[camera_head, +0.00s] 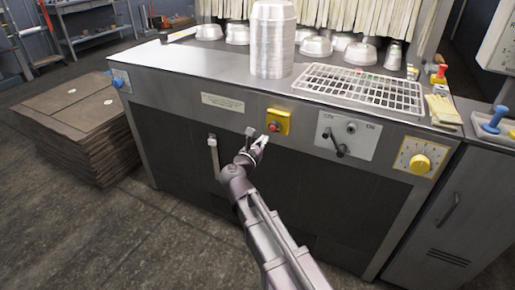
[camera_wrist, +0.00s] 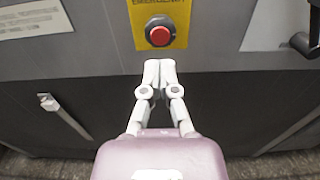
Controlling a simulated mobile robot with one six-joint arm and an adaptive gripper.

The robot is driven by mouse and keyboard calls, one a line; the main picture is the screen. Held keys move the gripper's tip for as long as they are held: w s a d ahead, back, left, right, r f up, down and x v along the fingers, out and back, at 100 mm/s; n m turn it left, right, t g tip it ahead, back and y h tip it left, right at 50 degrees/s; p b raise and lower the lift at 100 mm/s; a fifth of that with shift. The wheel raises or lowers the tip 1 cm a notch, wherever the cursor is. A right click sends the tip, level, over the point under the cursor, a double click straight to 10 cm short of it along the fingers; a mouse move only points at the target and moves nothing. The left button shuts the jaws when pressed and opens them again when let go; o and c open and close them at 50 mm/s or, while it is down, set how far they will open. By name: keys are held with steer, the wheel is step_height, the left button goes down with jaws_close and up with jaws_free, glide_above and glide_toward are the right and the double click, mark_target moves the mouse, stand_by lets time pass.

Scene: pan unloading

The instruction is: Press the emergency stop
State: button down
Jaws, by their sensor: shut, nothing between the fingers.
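The emergency stop is a red button (camera_head: 275,126) on a yellow plate (camera_head: 283,115) on the front panel of the metal machine. In the wrist view the red button (camera_wrist: 160,35) sits in a black collar on the yellow plate (camera_wrist: 180,10), whose lettering is partly cut off at the top. My gripper (camera_head: 262,140) is just below and left of the button in the head view. In the wrist view my gripper (camera_wrist: 160,64) has its white fingertips together and empty, directly below the button in the picture. A gap shows between fingertips and button.
A lever switch panel (camera_head: 347,135) is right of the plate, with a yellow dial (camera_head: 420,163) farther right. A label (camera_head: 222,102) and a door handle (camera_head: 213,155) lie left. Metal pans (camera_head: 272,40) and a wire rack (camera_head: 360,90) stand on top. Stacked brown sheets (camera_head: 80,110) stand left.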

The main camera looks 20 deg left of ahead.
mark_target(272, 128)
steer(key=shift+w+d, duration=0.2)
steer(key=shift+w, duration=2.4)
steer(key=shift+w, duration=0.1)
steer(key=shift+w, duration=0.45)
steer(key=shift+w+r, duration=0.1)
steer(key=shift+w, duration=0.25)
steer(key=shift+w+r, duration=0.15)
steer(key=shift+w, duration=0.05)
steer(key=shift+s, duration=0.7)
steer(key=s+a, duration=0.1)
steer(key=s, duration=1.2)
steer(key=shift+s, duration=0.35)
